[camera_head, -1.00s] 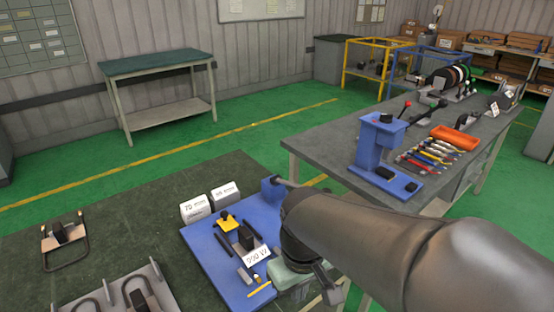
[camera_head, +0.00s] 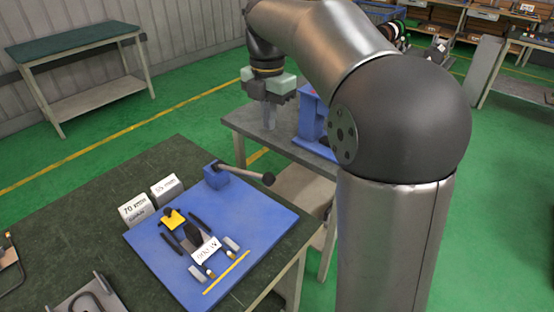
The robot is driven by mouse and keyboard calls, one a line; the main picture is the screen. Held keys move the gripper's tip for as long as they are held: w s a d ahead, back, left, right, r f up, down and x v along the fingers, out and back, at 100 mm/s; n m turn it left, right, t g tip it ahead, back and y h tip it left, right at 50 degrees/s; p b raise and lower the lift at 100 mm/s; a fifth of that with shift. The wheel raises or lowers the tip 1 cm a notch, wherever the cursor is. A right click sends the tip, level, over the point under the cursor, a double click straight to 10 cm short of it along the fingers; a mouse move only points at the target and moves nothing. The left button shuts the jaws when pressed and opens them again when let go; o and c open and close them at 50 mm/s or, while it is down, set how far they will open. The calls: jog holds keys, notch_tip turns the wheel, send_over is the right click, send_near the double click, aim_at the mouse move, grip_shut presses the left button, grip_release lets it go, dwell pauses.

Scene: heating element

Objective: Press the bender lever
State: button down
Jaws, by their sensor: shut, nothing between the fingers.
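A bender with a blue base plate (camera_head: 255,205) lies on the dark green table. At its far corner a blue block (camera_head: 216,177) carries a grey lever (camera_head: 243,174), which points right and ends in a black ball knob. The lever lies nearly level and its whole length shows. My gripper (camera_head: 269,122) is shut and empty, pointing down over the near-left end of the grey workbench. In the picture it is above and apart from the lever knob. My arm hides much of the workbench.
A blue upright device (camera_head: 312,118) stands on the grey workbench (camera_head: 240,118), close right of my gripper and partly behind my arm. White labelled blocks (camera_head: 166,189) stand at the plate's far-left edge. A yellow fixture (camera_head: 173,218) sits on the plate. Green floor separates the tables.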

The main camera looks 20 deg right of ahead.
aim_at(270, 175)
dwell(0.3)
notch_tip(270, 175, down, 14)
jog(key=shift+p, duration=0.7)
